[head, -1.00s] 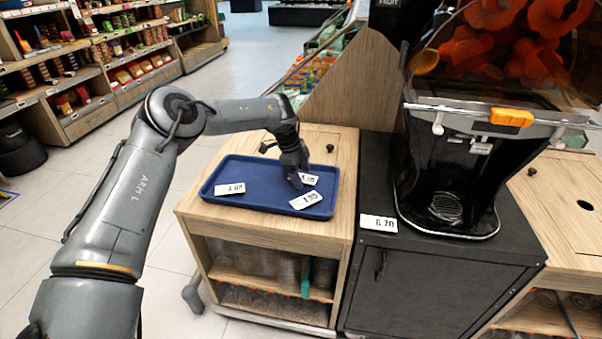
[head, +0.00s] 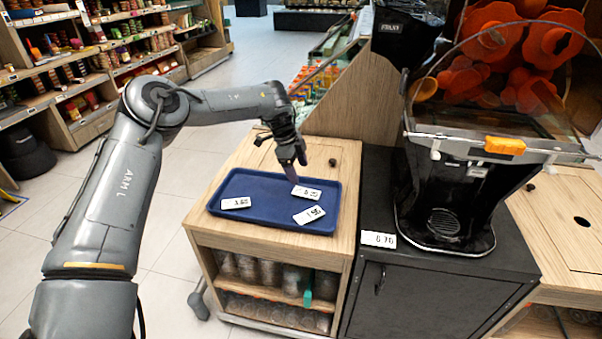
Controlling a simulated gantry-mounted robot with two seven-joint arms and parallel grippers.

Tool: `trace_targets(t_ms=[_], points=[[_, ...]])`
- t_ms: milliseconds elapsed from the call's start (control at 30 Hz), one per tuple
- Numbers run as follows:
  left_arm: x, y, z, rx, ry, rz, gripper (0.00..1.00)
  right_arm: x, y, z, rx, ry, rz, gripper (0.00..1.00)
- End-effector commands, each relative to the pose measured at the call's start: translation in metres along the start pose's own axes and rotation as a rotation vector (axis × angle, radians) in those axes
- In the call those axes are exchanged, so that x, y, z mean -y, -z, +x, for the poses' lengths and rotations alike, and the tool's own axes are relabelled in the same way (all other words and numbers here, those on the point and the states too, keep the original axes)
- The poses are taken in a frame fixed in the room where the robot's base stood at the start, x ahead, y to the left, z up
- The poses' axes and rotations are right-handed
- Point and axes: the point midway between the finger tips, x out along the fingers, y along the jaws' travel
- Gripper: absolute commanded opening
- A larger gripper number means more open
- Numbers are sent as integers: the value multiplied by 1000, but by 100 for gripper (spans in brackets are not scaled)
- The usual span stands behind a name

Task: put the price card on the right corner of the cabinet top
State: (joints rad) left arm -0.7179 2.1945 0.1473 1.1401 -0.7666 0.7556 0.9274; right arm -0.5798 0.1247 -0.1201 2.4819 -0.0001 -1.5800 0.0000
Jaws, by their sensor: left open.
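Three white price cards lie in the blue tray (head: 262,222) on the wooden cabinet: one at the left (head: 236,202), one at the upper right (head: 306,192) and one at the lower right (head: 309,215). Another price card (head: 379,239) lies near the front left corner of the black cabinet top (head: 510,262). My left gripper (head: 291,174) is open and empty, pointing down above the tray's far side, just behind the upper right card. A small gap shows between its tips and that card. My right gripper is not in view.
A black juicer (head: 450,190) with an orange handle stands on the black cabinet. The wooden cabinet (head: 340,160) has shelves of glasses below. Another wooden top (head: 565,225) with a round hole is at the right. Store shelves stand at the back left.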

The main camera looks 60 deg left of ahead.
Motion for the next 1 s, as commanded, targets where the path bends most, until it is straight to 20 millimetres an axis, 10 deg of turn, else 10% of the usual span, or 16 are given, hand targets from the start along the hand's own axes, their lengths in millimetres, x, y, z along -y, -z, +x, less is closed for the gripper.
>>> trace_targets(t_ms=[733,1000], points=[[0,0,-11,0,-1,29,80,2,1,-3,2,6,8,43],[-1,5,-11,-22,-3,427,80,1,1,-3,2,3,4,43]])
